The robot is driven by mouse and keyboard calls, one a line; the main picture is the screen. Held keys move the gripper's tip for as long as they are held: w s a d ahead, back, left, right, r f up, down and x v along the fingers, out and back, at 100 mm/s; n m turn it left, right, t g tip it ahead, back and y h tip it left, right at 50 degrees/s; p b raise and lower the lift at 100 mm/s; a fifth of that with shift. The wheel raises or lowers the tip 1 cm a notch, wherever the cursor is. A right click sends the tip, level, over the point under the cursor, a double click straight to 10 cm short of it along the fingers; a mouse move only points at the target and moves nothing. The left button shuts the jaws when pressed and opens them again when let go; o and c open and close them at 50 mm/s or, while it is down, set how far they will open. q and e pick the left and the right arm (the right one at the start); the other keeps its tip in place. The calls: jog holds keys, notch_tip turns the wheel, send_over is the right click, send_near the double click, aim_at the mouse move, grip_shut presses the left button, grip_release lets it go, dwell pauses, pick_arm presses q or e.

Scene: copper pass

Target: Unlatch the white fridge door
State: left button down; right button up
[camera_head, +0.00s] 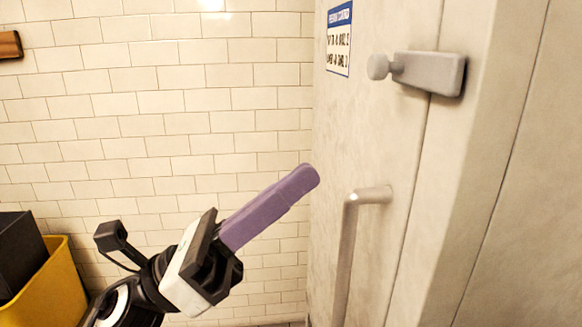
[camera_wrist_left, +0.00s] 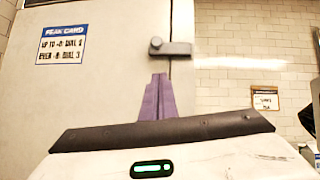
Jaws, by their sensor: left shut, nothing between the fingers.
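The white fridge door (camera_head: 365,140) stands on the right in the head view and fills the left side of the wrist view (camera_wrist_left: 110,85). Its grey latch (camera_head: 432,73) with a round knob sits high across the door's edge seam. The latch also shows in the left wrist view (camera_wrist_left: 172,47), above my fingertips. A grey bar handle (camera_head: 348,245) is lower on the door. My left gripper (camera_head: 305,178) has purple fingers, shut with nothing between them. It is left of the door and below the latch, apart from it in the head view. My right gripper is not in view.
A blue and white sign (camera_head: 339,38) is on the door left of the latch. A yellow bin (camera_head: 58,285) with a dark box (camera_head: 20,255) stands at lower left. A brown wooden piece (camera_head: 10,45) is at upper left. White tiled wall lies behind.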

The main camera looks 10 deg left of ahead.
aim_at(392, 73)
pick_arm(q)
jog(key=w+d+r+p, duration=0.3)
jog(key=d+r+p, duration=0.1)
jog(key=r, duration=0.4)
jog(key=shift+d, duration=0.75)
jog(key=shift+w+r+m+g+h+b, duration=0.1)
jog(key=shift+w+m+g+h+b, duration=0.15)
jog(key=shift+m+g+b, duration=0.35)
